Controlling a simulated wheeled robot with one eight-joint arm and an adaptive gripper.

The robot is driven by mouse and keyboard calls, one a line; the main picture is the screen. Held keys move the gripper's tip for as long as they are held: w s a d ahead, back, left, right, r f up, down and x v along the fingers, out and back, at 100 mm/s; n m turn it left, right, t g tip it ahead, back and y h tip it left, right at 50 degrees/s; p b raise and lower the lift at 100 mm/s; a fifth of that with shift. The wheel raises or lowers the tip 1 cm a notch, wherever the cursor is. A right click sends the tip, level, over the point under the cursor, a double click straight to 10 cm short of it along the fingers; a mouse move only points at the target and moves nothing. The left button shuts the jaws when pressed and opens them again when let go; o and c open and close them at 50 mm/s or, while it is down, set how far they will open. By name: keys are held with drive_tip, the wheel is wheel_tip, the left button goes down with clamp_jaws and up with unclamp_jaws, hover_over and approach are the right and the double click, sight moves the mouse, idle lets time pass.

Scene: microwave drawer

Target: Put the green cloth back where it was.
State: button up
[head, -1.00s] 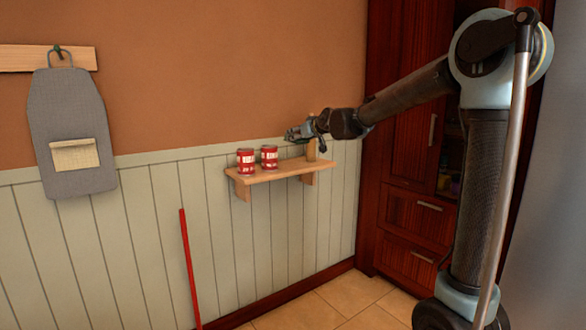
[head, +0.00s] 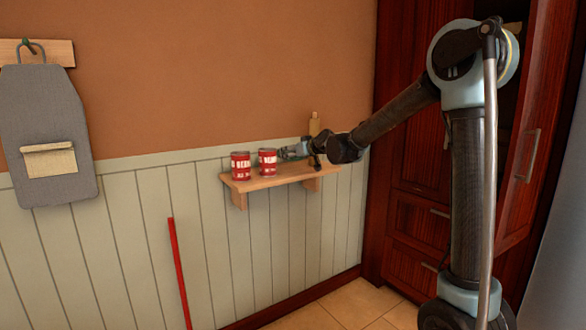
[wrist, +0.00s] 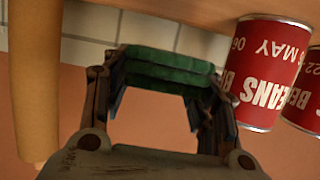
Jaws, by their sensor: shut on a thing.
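My gripper (head: 288,153) is low over the wooden wall shelf (head: 262,183), just right of the cans. In the wrist view its fingers (wrist: 160,75) are shut on the green cloth (wrist: 165,68), a folded dark green strip spanning between the fingertips. In the head view the cloth is mostly hidden by the gripper. I cannot tell whether it touches the shelf.
Two red bean cans (head: 240,165) (head: 267,162) stand on the shelf's left part; one is close beside a finger. A tan upright cylinder (head: 314,124) stands behind my gripper. A grey apron (head: 45,120) hangs left. A red pole (head: 180,270) leans below.

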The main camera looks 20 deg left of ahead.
sight(293, 171)
drive_tip(key=shift+d+f, duration=0.1)
drive_tip(key=shift+f, duration=2.5)
drive_tip(key=o, duration=1.1)
drive_tip(key=shift+c, duration=0.2)
drive_tip(key=v, duration=1.2)
